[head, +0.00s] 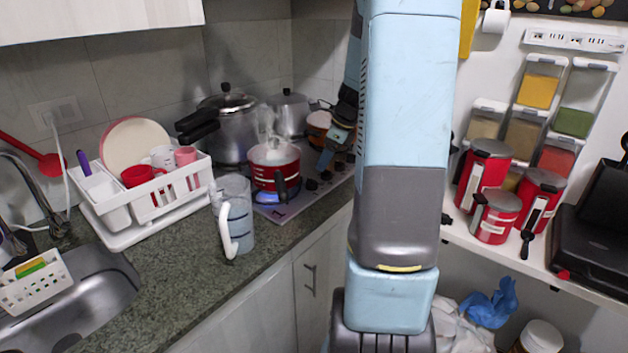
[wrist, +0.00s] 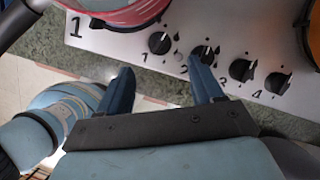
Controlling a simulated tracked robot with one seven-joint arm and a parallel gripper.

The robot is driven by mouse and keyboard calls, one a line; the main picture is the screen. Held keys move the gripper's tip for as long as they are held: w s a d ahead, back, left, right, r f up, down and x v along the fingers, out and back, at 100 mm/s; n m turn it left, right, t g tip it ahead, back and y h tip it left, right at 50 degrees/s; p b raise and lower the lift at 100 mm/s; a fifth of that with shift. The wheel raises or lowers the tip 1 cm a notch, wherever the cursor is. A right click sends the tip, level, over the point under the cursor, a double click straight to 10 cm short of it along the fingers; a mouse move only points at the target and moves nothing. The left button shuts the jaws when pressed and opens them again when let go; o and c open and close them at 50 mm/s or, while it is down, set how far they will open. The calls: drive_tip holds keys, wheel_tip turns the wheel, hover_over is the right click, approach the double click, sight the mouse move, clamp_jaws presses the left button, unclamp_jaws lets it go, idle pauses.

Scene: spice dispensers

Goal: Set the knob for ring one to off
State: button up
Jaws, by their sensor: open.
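The stove's control panel (wrist: 125,42) fills the top of the wrist view, with a row of black knobs. The knob numbered 1 (wrist: 159,43) lies just beyond my open fingers, roughly centred between them. My gripper (wrist: 160,67) is open and empty, and no contact with that knob shows. The right finger overlaps the knob numbered 2 (wrist: 203,54). A large "1" is printed at the panel's left end, beside a red pot. In the head view the red pot (head: 276,172) stands steaming on the stove (head: 284,211), with a blue glow below it. My gripper is partly hidden there by my arm.
Knobs 3 (wrist: 242,70) and 4 (wrist: 278,82) continue to the right. A glass jug (head: 234,215) stands left of the stove on the counter (head: 185,265). A pressure cooker (head: 226,130) and another pot (head: 288,115) stand behind the red pot.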

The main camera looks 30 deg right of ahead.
sight(315, 184)
drive_tip(key=x, duration=0.8)
drive_tip(key=shift+a+f, duration=0.1)
drive_tip(key=shift+f, duration=0.2)
drive_tip(key=shift+c, duration=0.5)
drive_tip(key=c, duration=0.9)
drive_tip(key=shift+w+n+g+y, duration=0.1)
drive_tip(key=shift+n+g+y, duration=0.2)
drive_tip(key=shift+n, duration=0.7)
drive_tip(key=shift+w+n+g+y, duration=0.1)
drive_tip(key=shift+n+g+y, duration=0.15)
drive_tip(key=shift+n, duration=0.75)
drive_tip(key=shift+c, duration=0.2)
drive_tip(key=o, duration=1)
drive_tip(key=shift+o, duration=0.2)
